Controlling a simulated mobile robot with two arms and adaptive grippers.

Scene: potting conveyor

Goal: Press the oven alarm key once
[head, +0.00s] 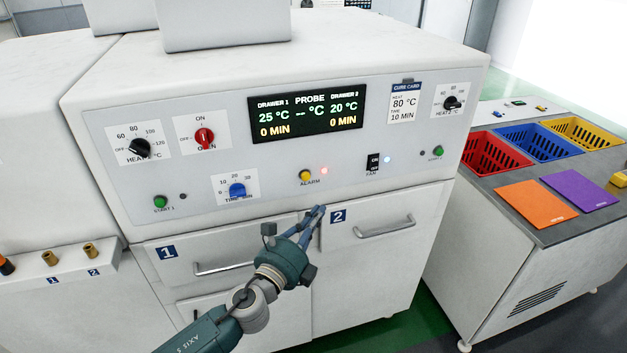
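The alarm key is a yellow round button (305,176) on the white oven's front panel, labelled ALARM. The key is not covered. My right gripper is not in view.
The panel also holds a red oven knob (205,138), a blue time knob (237,190), a fan switch (373,163) and green start buttons (160,202). The display (306,115) reads 25 °C and 20 °C. Drawer handles (385,227) stick out below. Coloured bins (492,150) stand right.

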